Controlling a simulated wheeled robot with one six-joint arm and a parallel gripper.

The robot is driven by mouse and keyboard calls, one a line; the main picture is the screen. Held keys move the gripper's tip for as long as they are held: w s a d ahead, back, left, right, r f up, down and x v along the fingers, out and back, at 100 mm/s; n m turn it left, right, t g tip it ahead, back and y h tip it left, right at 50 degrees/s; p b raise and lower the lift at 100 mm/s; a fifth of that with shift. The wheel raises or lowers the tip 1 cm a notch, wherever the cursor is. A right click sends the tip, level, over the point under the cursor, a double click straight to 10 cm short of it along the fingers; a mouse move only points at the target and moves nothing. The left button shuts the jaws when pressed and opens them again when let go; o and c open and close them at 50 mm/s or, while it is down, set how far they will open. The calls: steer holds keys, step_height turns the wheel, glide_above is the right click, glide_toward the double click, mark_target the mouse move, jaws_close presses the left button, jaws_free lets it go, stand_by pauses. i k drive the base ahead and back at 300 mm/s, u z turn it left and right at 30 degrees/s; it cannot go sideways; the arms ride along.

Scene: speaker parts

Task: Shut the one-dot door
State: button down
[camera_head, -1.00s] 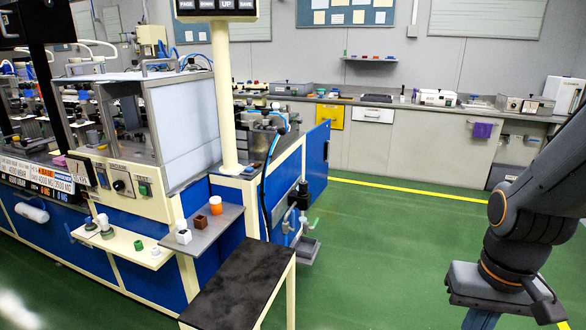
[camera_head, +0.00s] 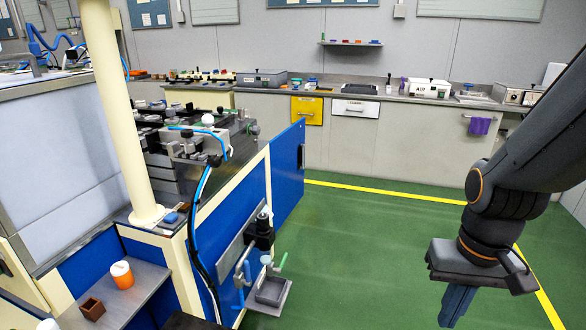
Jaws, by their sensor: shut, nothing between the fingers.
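A blue door panel (camera_head: 288,172) with a dark handle on its edge stands at the far right end of the blue and cream machine (camera_head: 254,190). It appears swung out from the machine. No dot mark can be made out on it, so I cannot tell if it is the one-dot door. My gripper (camera_head: 457,306) hangs at the lower right, pointing down, its blue-grey fingers together and empty. It is well apart from the door, to its right and nearer to me.
A bracket with a black valve and grey tray (camera_head: 270,290) juts from the machine's side. Green floor (camera_head: 350,230) is clear between machine and arm. A counter (camera_head: 370,98) lines the back wall.

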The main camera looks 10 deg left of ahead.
mark_target(287, 149)
steer(key=i, duration=1.15)
steer(key=u, duration=0.2)
steer(key=i, duration=2.8)
steer(key=u, duration=0.3)
